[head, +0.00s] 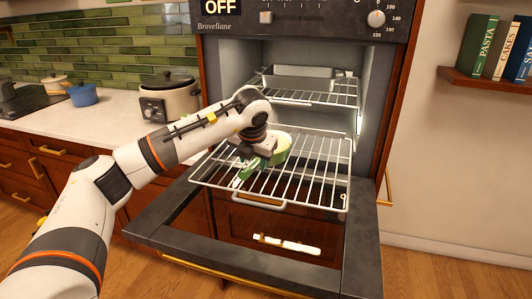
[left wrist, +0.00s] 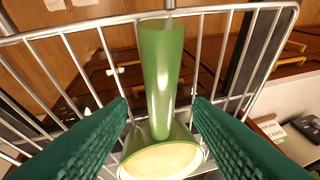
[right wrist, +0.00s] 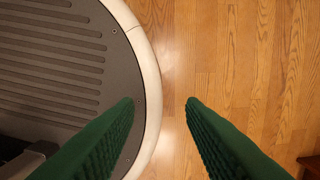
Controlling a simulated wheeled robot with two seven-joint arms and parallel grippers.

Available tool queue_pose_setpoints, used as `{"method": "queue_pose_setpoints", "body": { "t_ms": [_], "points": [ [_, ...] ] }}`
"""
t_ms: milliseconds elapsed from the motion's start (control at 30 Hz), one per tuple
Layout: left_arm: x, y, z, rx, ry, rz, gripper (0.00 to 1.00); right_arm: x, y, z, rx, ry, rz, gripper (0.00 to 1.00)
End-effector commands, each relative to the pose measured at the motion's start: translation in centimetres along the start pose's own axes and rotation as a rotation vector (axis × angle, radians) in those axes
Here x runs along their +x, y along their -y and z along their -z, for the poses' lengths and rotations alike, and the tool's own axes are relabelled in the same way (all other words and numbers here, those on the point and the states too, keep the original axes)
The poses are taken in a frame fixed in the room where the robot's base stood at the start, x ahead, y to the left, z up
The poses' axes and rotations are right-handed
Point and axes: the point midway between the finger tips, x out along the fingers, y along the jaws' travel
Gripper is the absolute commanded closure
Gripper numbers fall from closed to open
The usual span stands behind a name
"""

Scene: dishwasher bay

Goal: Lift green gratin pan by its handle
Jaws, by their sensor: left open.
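The green gratin pan (head: 282,150) with a cream inside rests on the pulled-out lower wire rack (head: 320,182). In the left wrist view its long green handle (left wrist: 160,75) runs up the middle, with the cream bowl (left wrist: 160,162) at the bottom edge. My left gripper (left wrist: 161,103) is open, with one dark green finger on each side of the handle and a gap to both. In the head view my left gripper (head: 252,172) is over the rack at the pan, partly hiding it. My right gripper (right wrist: 160,102) is open and empty above the floor.
The oven door (head: 165,212) is folded down below the rack. An upper rack (head: 325,92) inside holds a metal tray (head: 303,76). A slow cooker (head: 168,98) and a blue pot (head: 82,94) stand on the left counter. Books (head: 478,42) sit on a shelf at right.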

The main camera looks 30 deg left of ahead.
Motion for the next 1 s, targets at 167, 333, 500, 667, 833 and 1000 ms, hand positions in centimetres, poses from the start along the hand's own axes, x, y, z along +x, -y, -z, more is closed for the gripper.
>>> {"method": "queue_pose_setpoints", "body": {
  "t_ms": [167, 333, 500, 667, 833, 1000],
  "points": [
    [2.6, 0.1, 0.0, -0.001, 0.004, 0.002, 0.54, -1.0, -0.4, -1.0, 0.004, 0.015, -0.005, 0.64],
    [3.6, 0.1, 0.0, -0.001, 0.001, 0.0, 0.54, -1.1, -1.1, -1.1, 0.008, 0.016, -0.013, 0.64],
    [3.6, 0.0, 0.0, 0.0, 0.0, 0.0, 0.54, -1.1, -1.1, -0.9, 0.008, 0.014, -0.014, 0.64],
    [3.7, 0.0, 0.0, 0.0, 0.0, 0.0, 0.54, -1.0, -0.9, -0.6, 0.006, 0.008, -0.011, 0.64],
    [3.9, 0.0, -0.1, 0.0, 0.001, 0.0, 0.54, -0.8, -0.6, -0.4, 0.004, 0.005, -0.007, 0.64],
    [3.8, 0.0, -0.1, 0.0, 0.001, 0.0, 0.73, -0.8, -0.5, -0.3, 0.003, 0.004, -0.006, 0.64]
  ]
}}
